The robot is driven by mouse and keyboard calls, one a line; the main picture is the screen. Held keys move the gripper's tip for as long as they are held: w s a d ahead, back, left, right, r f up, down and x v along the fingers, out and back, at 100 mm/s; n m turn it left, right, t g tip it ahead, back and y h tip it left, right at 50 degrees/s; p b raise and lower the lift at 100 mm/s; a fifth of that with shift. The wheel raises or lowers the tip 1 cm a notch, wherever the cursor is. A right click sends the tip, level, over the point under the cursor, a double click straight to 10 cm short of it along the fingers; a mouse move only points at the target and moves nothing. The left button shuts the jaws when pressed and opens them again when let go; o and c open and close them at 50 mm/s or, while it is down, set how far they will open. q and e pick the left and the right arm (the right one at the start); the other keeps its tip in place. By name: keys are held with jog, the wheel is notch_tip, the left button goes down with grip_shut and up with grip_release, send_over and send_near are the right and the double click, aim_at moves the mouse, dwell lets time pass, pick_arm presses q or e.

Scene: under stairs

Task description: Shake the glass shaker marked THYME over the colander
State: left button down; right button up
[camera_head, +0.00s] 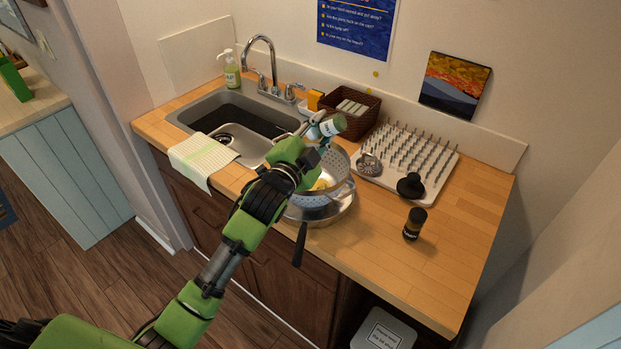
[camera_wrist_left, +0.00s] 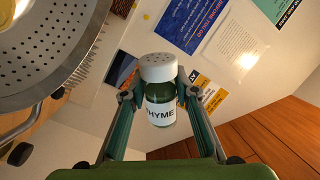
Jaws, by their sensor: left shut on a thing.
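The glass shaker (camera_wrist_left: 160,100) has green contents, a white holed cap and a white label, of which "HYME" reads clearly in the left wrist view. It also shows in the head view (camera_head: 333,125), tilted well over. My left gripper (camera_wrist_left: 157,94) is shut on it, one finger on each side near the cap. In the head view this gripper (camera_head: 318,131) is raised at the back side of the colander. The grey holed colander (camera_head: 337,163) has something yellow in it and is partly hidden by my left arm. Its holed wall (camera_wrist_left: 45,60) fills the left wrist view's upper left. My right gripper is not in view.
A steel pan (camera_head: 325,214) with a dark handle is beneath the colander. The sink (camera_head: 205,112) and striped towel (camera_head: 203,155) are left. A pegged drying rack (camera_head: 440,160), brown basket (camera_head: 366,119) and dark jar (camera_head: 414,223) are right. The counter's front right is clear.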

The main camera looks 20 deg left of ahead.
pick_arm(q)
jog(key=shift+r+p, duration=0.65)
jog(key=shift+r, duration=0.2)
jog(key=shift+f, duration=0.1)
notch_tip(320, 180, down, 3)
jog(key=shift+f+b, duration=0.15)
jog(key=shift+b, duration=0.9)
jog(key=shift+r, duration=0.25)
notch_tip(320, 180, up, 3)
jog(key=p, duration=0.3)
jog(key=shift+p, duration=0.3)
jog(key=shift+f, duration=0.1)
